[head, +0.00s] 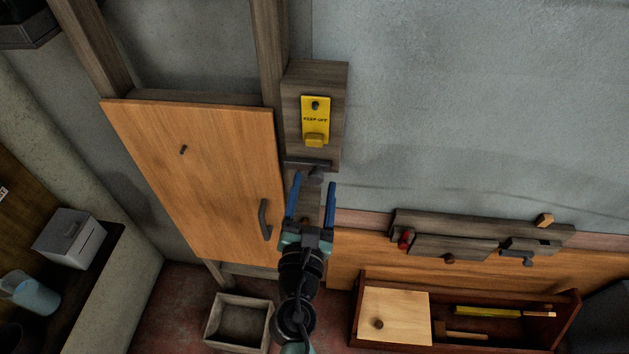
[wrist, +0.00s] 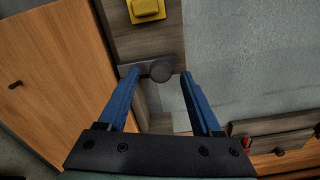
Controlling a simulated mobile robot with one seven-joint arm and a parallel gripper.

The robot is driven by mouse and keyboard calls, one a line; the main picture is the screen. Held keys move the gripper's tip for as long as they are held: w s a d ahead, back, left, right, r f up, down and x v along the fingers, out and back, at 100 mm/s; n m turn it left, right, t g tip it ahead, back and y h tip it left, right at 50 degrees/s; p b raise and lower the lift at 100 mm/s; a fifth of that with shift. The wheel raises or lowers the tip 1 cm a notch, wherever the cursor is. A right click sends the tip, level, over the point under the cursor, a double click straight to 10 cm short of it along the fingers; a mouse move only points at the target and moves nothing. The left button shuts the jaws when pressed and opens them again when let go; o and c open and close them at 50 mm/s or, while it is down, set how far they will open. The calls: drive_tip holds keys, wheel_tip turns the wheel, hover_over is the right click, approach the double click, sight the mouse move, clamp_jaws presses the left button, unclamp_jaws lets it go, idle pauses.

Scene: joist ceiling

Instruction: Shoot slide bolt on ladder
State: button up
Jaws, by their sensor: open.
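The ladder has two upright wooden rails (head: 268,45), with an orange-brown wooden panel (head: 195,165) across its front. A grey block (head: 333,80) beside the right rail carries a yellow "KEEP OFF" tag (head: 315,117). Below the tag is the dark slide bolt bar (head: 296,162) with a round knob (wrist: 161,72). The bar also shows in the wrist view (wrist: 129,69). My gripper (head: 313,181) is open, its two blue fingers pointing up toward the bolt. In the wrist view (wrist: 158,75) the knob appears between the fingertips; I cannot tell whether they touch it.
A dark handle (head: 265,219) stands out from the panel just left of my gripper. An open box (head: 240,322) is on the floor. At the lower right are a rack (head: 480,230) with knobs and a wooden tray (head: 468,347). The upper right wall is bare.

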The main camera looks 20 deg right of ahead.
drive_tip(key=shift+w+d, duration=0.25)
drive_tip(key=shift+w, duration=0.35)
clamp_jaws()
idle(1.1)
